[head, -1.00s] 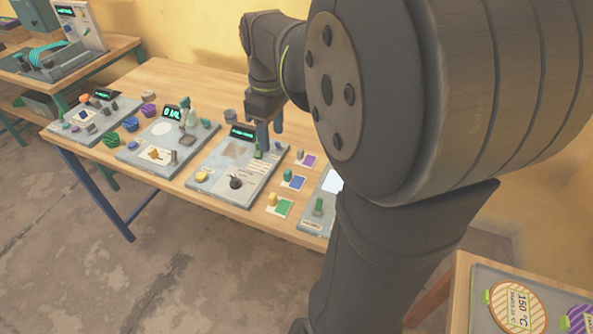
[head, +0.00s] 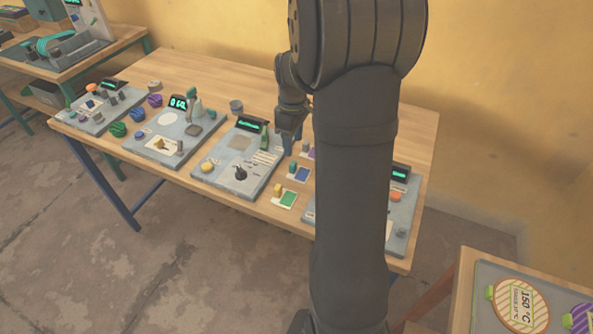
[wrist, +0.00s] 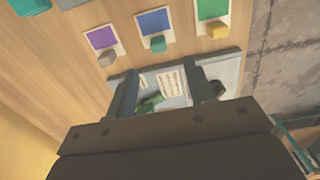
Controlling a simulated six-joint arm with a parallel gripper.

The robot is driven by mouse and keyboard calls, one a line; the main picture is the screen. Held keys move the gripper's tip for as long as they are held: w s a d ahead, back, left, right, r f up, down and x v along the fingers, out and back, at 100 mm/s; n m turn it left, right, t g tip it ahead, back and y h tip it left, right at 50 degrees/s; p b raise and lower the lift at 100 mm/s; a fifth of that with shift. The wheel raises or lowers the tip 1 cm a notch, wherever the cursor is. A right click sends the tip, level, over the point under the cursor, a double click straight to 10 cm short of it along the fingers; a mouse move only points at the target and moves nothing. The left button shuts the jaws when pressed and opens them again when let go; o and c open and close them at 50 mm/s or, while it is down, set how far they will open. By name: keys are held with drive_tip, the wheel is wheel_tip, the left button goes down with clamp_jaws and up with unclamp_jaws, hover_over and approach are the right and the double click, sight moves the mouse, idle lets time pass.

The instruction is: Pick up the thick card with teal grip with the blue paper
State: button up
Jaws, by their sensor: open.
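The blue card (head: 302,175) lies on the table with its teal grip (head: 292,168) at one end. In the wrist view the blue card (wrist: 155,22) lies between the purple and green ones, its teal grip (wrist: 157,44) facing my fingers. My gripper (head: 288,140) is open and above the table, near the row of cards. In the wrist view its two fingers (wrist: 165,88) are spread with nothing held, and the teal grip is beyond their tips, apart from them.
A purple card (wrist: 102,38) with a grey grip and a green card (wrist: 212,10) with a yellow grip flank the blue one. A grey panel (head: 235,165) with a black knob and a green lever stands left of the cards. Another panel (head: 400,215) is on the right, partly behind my arm.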

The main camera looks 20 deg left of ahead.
sight(294, 163)
wheel_tip(294, 163, down, 10)
drive_tip(key=shift+w+r, duration=0.1)
drive_tip(key=shift+w, duration=0.05)
drive_tip(key=c, duration=1.1)
drive_tip(key=shift+o, duration=0.2)
